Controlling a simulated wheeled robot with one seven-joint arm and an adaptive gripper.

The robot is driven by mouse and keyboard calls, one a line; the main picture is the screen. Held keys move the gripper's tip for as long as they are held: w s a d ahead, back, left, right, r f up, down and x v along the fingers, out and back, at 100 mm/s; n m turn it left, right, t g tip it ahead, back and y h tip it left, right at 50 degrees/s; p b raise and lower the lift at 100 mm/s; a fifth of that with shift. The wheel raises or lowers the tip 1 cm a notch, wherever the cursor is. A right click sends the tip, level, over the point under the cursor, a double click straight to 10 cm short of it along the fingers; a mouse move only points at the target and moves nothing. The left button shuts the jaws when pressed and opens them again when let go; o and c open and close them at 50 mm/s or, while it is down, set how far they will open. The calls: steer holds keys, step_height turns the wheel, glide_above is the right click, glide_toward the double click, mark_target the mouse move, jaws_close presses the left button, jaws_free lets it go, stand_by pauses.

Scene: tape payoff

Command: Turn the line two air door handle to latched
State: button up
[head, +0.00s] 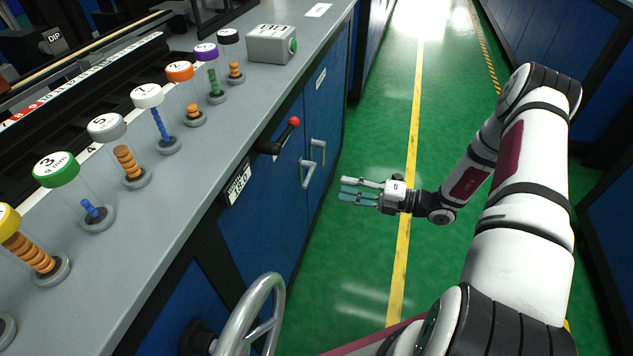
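Two silver lever handles sit on the blue cabinet front: a nearer one (308,172) and a farther one (319,151), close together. I cannot read any marking that tells which is the line two air door handle, nor whether either is latched. A black lever with a red ball knob (293,122) sticks out above them, near the bench edge. My gripper (345,190) is to the right of the handles, over the green floor, with its fingers pointing left toward the cabinet. Its fingers are apart and empty, and it touches nothing.
The grey bench top (215,135) carries several colour-capped clear tubes and a grey box (271,44). A silver handwheel (250,315) stands out in the near foreground. A small display (240,185) reads 18.0. The green aisle (375,110) with its yellow line is clear.

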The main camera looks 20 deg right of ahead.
steer(key=b+x, duration=0.2)
steer(key=x, duration=0.7)
steer(key=shift+a, duration=0.25)
steer(key=shift+w, duration=0.1)
jaws_close()
